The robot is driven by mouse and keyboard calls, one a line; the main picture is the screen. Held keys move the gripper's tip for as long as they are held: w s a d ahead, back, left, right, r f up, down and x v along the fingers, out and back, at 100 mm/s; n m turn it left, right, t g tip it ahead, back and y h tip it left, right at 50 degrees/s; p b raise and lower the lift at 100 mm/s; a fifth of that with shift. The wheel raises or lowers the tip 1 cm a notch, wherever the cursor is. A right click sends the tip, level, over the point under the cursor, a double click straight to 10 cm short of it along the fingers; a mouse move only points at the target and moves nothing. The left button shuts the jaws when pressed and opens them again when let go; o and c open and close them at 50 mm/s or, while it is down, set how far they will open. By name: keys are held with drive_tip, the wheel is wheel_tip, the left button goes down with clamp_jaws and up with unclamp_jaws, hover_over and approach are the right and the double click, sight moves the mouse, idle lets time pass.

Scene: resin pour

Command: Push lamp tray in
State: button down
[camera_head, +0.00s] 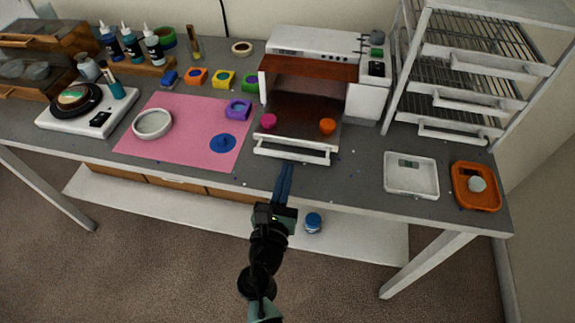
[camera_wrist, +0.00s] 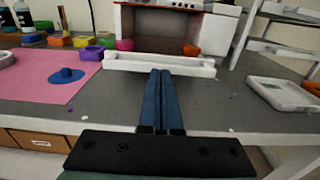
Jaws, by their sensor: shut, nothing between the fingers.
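The lamp tray (camera_head: 297,117) is a dark pull-out tray with a white front handle bar (camera_head: 291,150). It sticks out of the open front of the white curing lamp box (camera_head: 318,43). A magenta piece (camera_head: 268,121) and an orange piece (camera_head: 327,126) sit on it. My gripper (camera_head: 284,168) is shut and empty, with its blue fingers just in front of the handle bar. In the wrist view the fingertips (camera_wrist: 160,74) overlap the lower edge of the bar (camera_wrist: 159,64); I cannot tell whether they touch it.
A pink mat (camera_head: 187,135) with a white bowl (camera_head: 152,124) and a blue lidlike piece (camera_head: 222,142) lies to the left. A wire rack (camera_head: 470,75) stands at the back right.

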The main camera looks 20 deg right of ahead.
drive_tip(key=shift+x, duration=0.9)
